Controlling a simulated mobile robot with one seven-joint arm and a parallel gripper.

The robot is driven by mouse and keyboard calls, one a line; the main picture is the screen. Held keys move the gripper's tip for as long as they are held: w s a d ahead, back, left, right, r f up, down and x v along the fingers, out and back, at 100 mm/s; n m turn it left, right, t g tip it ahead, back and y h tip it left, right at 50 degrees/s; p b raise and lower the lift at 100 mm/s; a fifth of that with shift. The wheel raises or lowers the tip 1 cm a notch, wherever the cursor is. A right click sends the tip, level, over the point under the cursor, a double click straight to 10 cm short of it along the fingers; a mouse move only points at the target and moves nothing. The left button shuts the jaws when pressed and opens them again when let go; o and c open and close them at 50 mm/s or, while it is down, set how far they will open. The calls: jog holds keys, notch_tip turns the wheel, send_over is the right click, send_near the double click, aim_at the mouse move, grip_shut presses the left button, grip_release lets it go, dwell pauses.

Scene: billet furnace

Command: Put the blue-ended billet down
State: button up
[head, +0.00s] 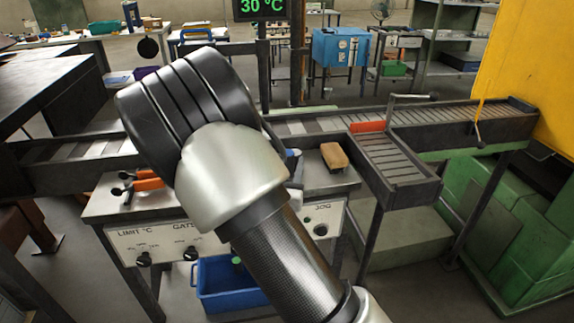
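My arm, black and silver, fills the middle of the head view and covers what lies behind it. My gripper is hidden behind the arm, so I cannot see its fingers or what they hold. A small blue patch shows just right of the arm, above the control table (110,203). I cannot tell whether it is the end of a billet or something else. No billet is clearly visible. A tan block (334,157) lies on the right part of the control table.
A roller conveyor (410,160) runs behind the control table, with an orange-red plate (367,127) across it and a short branch at right. Orange-and-black levers (145,185) stand at the table's left. A blue bin (228,292) is below. A display (262,7) reads 30 °C.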

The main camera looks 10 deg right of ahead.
grip_shut()
jog(key=shift+r, duration=0.1)
dwell(0.3)
